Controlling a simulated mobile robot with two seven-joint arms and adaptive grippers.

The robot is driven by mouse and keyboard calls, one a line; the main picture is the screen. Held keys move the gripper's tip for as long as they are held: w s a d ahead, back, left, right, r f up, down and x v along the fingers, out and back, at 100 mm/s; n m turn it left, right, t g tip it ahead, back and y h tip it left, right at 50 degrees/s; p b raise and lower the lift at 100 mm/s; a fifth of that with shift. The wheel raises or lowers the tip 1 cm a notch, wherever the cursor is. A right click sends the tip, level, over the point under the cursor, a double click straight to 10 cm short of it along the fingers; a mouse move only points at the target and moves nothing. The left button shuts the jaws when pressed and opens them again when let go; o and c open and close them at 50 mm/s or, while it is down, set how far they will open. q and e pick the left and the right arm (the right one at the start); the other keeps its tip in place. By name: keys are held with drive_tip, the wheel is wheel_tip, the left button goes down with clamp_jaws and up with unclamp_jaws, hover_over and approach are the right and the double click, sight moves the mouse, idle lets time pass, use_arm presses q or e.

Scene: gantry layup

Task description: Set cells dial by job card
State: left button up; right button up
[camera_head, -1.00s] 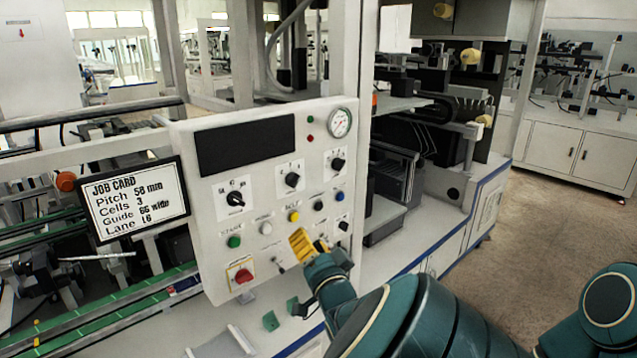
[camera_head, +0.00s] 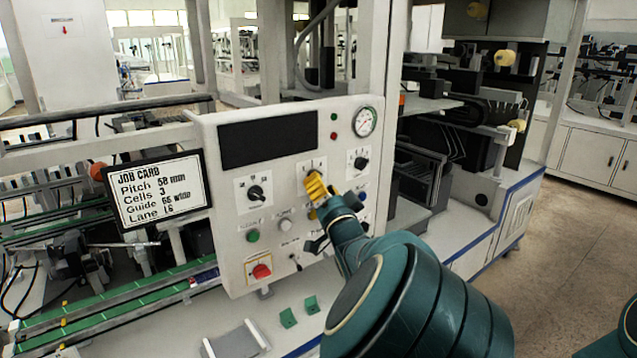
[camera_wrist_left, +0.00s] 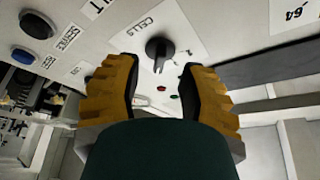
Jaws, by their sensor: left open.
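The job card (camera_head: 160,190) stands left of the control panel (camera_head: 225,180) and reads Cells 3. The cells dial (camera_wrist_left: 158,47) is a dark knob with a pointer on a white plate marked CELLS in the left wrist view. Its numbers are too small to read there. My left gripper (camera_head: 316,187), with yellow fingers, is in front of this dial and mostly hides it in the head view. In the wrist view the open fingers (camera_wrist_left: 160,72) stand either side of the knob's line, with a gap around it. My right gripper is not in view.
Dark dials flank the cells dial on the left (camera_head: 256,192) and right (camera_head: 361,162). Below are a green button (camera_head: 252,236), a white button (camera_head: 284,225) and a red knob (camera_head: 261,271). A gauge (camera_head: 365,122) sits at top right. Small green blocks (camera_head: 288,317) lie on the bench.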

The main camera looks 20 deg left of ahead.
use_arm(q)
drive_tip(key=shift+x, duration=1.3)
clamp_jaws()
drive_tip(key=shift+n, duration=0.3)
drive_tip(key=shift+w+n+g+y+b, duration=0.1)
drive_tip(key=shift+n+g+y+b, duration=0.7)
drive_tip(key=shift+n, duration=1.15)
drive_tip(key=shift+s+n+g+y+b, duration=0.1)
drive_tip(key=shift+n+g+y+b, duration=0.15)
drive_tip(key=shift+n+y+b, duration=1.1)
drive_tip(key=shift+w+n+g+y+p, duration=0.1)
drive_tip(key=shift+n+g+y, duration=0.45)
drive_tip(key=shift+n, duration=1.95)
drive_tip(key=shift+d, duration=0.1)
